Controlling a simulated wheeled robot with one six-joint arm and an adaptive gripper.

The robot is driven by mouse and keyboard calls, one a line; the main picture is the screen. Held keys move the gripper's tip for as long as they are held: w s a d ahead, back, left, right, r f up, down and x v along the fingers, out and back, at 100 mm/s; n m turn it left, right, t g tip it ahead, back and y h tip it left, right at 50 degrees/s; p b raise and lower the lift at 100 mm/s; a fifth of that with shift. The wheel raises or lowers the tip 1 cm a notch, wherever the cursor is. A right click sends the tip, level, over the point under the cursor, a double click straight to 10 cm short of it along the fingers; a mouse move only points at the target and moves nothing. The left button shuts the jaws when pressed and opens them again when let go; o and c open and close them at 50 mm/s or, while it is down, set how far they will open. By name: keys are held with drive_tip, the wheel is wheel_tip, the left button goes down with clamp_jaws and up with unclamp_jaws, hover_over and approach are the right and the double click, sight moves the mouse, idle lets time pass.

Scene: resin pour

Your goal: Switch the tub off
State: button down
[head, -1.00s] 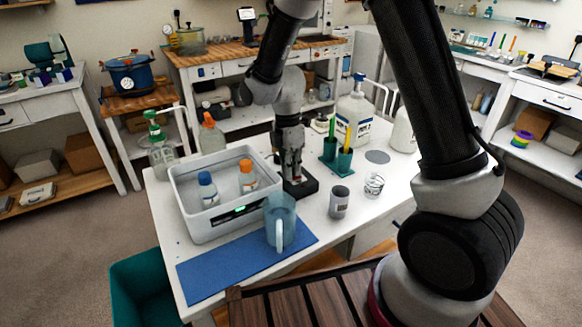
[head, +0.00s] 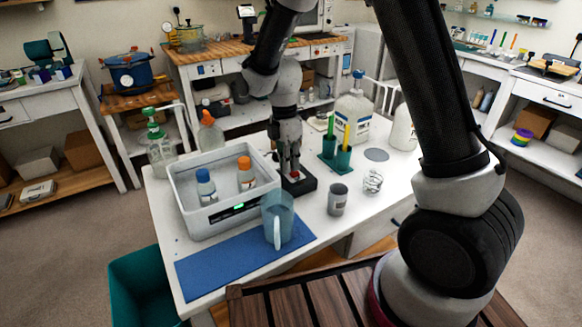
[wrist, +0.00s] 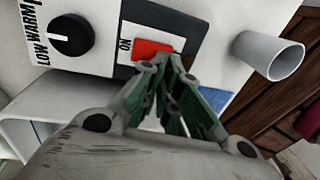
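The tub (head: 185,220) is a white rectangular bath on the table, with a green-lit display (head: 239,207) on its front. Two bottles stand in it, one blue-capped (head: 205,188) and one orange-capped (head: 246,173). A dark switch box (head: 300,187) with a red switch stands just right of the tub. In the wrist view the red switch (wrist: 151,50) has "ON" printed beside it. My gripper (head: 291,171) points down over the box; its fingers are together and empty. In the wrist view the fingertips (wrist: 168,62) overlap the switch's edge; contact cannot be told.
A knob (wrist: 71,35) marked LOW and WARM is left of the switch in the wrist view. A blue jug (head: 278,218) stands on a blue mat (head: 215,268) in front. A grey cup (head: 338,199), a glass (head: 373,181) and a green pen holder (head: 335,155) stand to the right.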

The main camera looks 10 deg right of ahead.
sight(293, 180)
wheel_tip(293, 180, up, 11)
drive_tip(key=s, duration=0.2)
drive_tip(key=s+d+r+m+t, duration=0.3)
drive_tip(key=s+d+r+m, duration=0.3)
drive_tip(key=s+d+m, duration=0.4)
drive_tip(key=s+d+r+m+t, duration=0.3)
drive_tip(key=s+d+r+m, duration=0.3)
drive_tip(key=s+d+m, duration=0.4)
drive_tip(key=shift+s+d+m+y, duration=0.3)
drive_tip(key=shift+s+m, duration=0.1)
drive_tip(key=shift+m, duration=0.3)
drive_tip(key=c, duration=2.2)
unclamp_jaws()
